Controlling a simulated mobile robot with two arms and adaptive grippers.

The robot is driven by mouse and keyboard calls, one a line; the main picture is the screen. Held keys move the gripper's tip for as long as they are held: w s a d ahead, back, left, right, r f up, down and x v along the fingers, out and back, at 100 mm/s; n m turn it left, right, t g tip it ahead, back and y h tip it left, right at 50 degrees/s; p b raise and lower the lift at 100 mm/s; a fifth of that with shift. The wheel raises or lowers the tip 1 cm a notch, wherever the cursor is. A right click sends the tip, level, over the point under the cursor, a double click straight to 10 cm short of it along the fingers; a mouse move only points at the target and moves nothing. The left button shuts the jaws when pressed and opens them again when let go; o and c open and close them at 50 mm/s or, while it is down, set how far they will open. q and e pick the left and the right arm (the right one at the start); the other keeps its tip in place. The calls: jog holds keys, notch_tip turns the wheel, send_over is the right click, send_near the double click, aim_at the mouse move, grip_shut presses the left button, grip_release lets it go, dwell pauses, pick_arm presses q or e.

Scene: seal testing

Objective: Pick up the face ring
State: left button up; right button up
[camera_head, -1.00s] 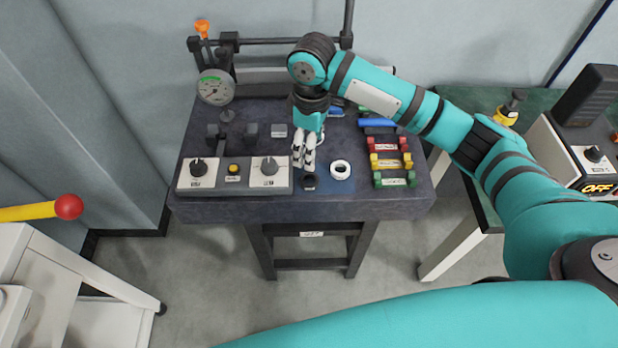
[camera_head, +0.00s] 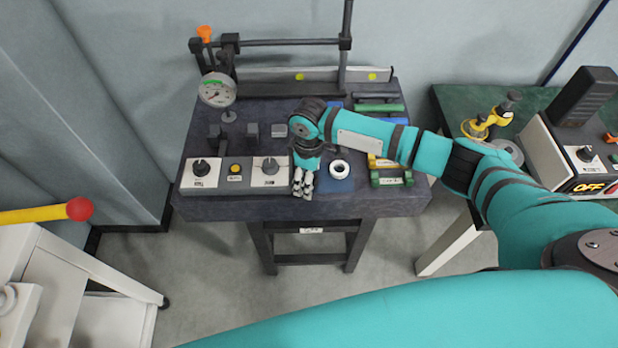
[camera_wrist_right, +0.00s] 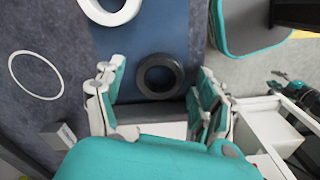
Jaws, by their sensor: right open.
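A black ring (camera_wrist_right: 160,76) lies flat on a blue mat (camera_wrist_right: 165,32) in the right wrist view. A thicker white ring (camera_wrist_right: 110,8) lies beside it; it also shows in the head view (camera_head: 339,169). The frames do not show which of the two is the face ring. My right gripper (camera_wrist_right: 158,92) is open, with its fingers apart on either side of the black ring, and nothing is held. In the head view my right gripper (camera_head: 303,184) is over the mat's left part and hides the black ring. My left gripper is not in view.
A thin white ring (camera_wrist_right: 36,75) lies on the dark bench top. A panel with knobs (camera_head: 235,173) is close left of the gripper. Coloured pieces (camera_head: 391,179) are at the right. A gauge (camera_head: 217,90) stands at the back left.

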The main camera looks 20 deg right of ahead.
jog(key=c, duration=1.1)
jog(key=shift+r, duration=0.1)
